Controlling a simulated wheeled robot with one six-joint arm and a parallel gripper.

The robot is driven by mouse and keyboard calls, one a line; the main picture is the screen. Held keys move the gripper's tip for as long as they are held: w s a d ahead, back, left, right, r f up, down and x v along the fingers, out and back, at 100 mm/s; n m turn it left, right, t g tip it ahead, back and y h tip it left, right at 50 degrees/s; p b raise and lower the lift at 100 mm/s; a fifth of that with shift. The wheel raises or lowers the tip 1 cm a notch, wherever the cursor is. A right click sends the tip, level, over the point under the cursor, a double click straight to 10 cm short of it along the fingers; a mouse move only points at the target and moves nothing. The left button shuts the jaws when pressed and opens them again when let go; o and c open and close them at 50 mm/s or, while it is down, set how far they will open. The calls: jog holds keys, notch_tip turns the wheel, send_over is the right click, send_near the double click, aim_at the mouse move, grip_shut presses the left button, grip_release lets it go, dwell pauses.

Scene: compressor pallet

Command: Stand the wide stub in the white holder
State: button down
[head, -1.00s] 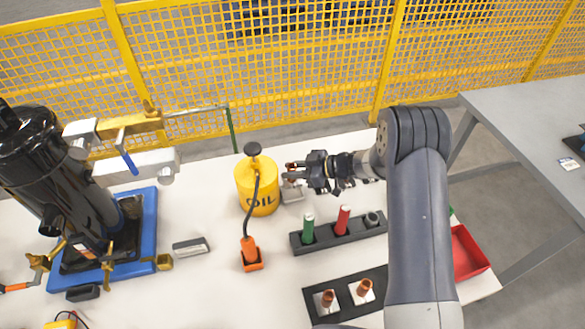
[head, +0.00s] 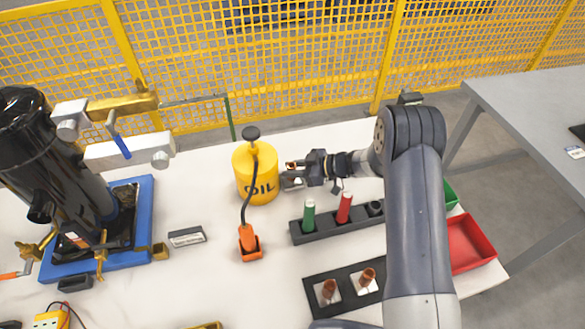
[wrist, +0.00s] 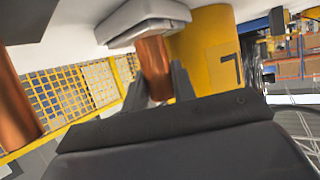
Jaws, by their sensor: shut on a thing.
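My gripper (head: 294,167) is shut on a copper stub, a small part of which shows at its tips in the head view. In the wrist view the stub (wrist: 154,66) stands between the two dark fingers. The pale holder (head: 290,183) sits on the table just below the gripper, beside the oil can. In the wrist view the holder (wrist: 146,20) is at the top, and the stub's end meets its edge. I cannot tell whether the stub is inside it or only close. Two other copper stubs (head: 328,288) (head: 367,276) stand on white squares in a black tray.
The yellow oil can (head: 257,176) is close left of the gripper. A dark rack (head: 330,231) with green and red rods lies in front. A second copper piece (wrist: 14,104) is at the wrist view's left. Red and green bins (head: 470,243) (head: 450,196) are right.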

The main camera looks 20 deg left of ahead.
jog(key=shift+f+b, duration=0.45)
jog(key=shift+f, duration=0.1)
jog(key=c, duration=1.1)
grip_release()
jog(key=p+v, duration=0.3)
jog(key=v, duration=0.7)
jog(key=shift+w+p, duration=0.1)
jog(key=shift+p, duration=0.25)
jog(key=shift+d+r, duration=0.1)
jog(key=shift+d, duration=0.3)
